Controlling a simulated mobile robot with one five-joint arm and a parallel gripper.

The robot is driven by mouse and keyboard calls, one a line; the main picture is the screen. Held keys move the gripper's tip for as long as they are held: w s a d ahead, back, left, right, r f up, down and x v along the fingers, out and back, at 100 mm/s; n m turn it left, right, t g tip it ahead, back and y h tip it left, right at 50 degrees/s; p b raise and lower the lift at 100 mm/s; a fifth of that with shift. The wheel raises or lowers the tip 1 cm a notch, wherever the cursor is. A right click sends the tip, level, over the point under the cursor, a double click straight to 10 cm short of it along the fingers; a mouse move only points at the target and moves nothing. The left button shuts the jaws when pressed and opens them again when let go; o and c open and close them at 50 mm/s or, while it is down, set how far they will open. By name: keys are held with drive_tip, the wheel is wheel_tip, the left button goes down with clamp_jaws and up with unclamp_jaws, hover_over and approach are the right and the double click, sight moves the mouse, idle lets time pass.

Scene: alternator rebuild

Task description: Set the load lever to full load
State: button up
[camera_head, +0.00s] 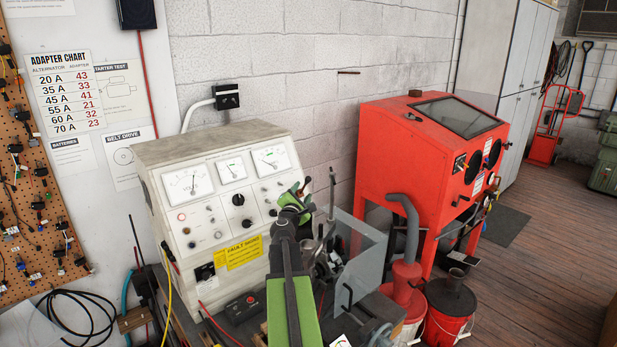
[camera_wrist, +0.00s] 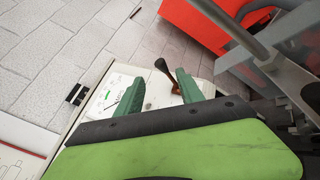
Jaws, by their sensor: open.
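The test bench (camera_head: 215,215) has a pale sloped panel with three gauges, knobs and a yellow fault label. My gripper (camera_head: 296,201) is over the right end of this panel, with its green fingers pointing toward it. In the wrist view my gripper (camera_wrist: 160,88) is open and empty. A small dark lever (camera_wrist: 164,70) with a brownish base stands between and beyond the two fingertips; it looks like the load lever. I see no contact with it. In the head view a dark handle tip shows by my fingers, and my gripper hides the lever's lower part. I cannot read its setting.
A tall metal rod with a dark knob (camera_head: 332,190) rises just right of my gripper, beside a grey metal guard (camera_head: 362,250). A red blasting cabinet (camera_head: 425,150) stands further right. Red buckets (camera_head: 450,310) stand in front of it. Block wall lies behind the bench.

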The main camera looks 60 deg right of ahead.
sight(310, 178)
drive_tip(key=x, duration=1.4)
drive_tip(key=shift+d, duration=0.25)
drive_tip(key=shift+c, duration=0.4)
clamp_jaws()
drive_tip(key=shift+f, duration=0.1)
